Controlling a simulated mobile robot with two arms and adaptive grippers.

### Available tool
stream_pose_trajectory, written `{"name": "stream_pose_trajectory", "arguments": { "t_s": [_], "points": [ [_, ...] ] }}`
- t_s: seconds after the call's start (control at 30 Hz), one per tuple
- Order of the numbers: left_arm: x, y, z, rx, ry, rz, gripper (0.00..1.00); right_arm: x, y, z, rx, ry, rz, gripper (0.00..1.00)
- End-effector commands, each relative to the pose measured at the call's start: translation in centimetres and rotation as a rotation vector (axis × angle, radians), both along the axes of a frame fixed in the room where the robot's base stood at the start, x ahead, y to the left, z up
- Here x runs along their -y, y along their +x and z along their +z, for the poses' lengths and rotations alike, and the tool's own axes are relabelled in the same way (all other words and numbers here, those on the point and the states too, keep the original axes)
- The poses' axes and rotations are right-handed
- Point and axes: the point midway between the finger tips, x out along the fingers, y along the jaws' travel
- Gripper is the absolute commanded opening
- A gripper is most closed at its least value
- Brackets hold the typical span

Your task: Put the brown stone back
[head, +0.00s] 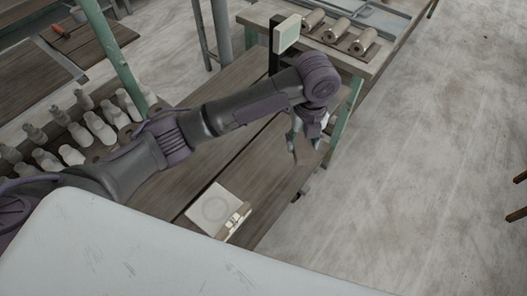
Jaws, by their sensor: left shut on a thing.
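My left gripper (300,133) reaches in from the left and points down over the right edge of the wooden bench. It is shut on the brown stone (303,151), a small brown block hanging below the fingers. The gripper's upper part is partly hidden behind my wrist. The stone appears held above the bench top, though its exact height is hard to tell. My right gripper does not show.
The wooden bench (215,165) carries a pale square tile (212,208) with a small item at its edge. Several pale bottle-like pieces (100,128) stand at left. A table with metal cylinders (337,31) stands behind. The concrete floor (430,170) at right is mostly clear.

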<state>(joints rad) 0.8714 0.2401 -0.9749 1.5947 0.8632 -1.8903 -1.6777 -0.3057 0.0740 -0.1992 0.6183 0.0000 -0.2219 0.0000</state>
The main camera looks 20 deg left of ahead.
Motion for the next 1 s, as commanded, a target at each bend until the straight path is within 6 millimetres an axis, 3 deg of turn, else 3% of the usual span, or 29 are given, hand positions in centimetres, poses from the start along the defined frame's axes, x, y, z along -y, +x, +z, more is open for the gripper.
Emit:
{"name": "stream_pose_trajectory", "arguments": {
  "t_s": [0.3, 0.5, 0.67, 1.0],
  "points": [
    [-6.7, 1.5, -3.7, -0.003, 0.005, 0.001, 0.14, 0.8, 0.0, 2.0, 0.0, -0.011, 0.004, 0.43],
    [-10.0, 2.3, -5.9, -0.001, 0.003, -0.002, 0.14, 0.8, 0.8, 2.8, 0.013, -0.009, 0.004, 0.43],
    [-11.0, 2.6, -6.8, 0.0, 0.001, -0.004, 0.14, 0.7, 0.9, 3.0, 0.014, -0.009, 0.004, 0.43],
    [-11.0, 2.6, -10.6, 0.001, 0.003, -0.003, 0.14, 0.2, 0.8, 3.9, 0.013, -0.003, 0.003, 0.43]
  ]
}}
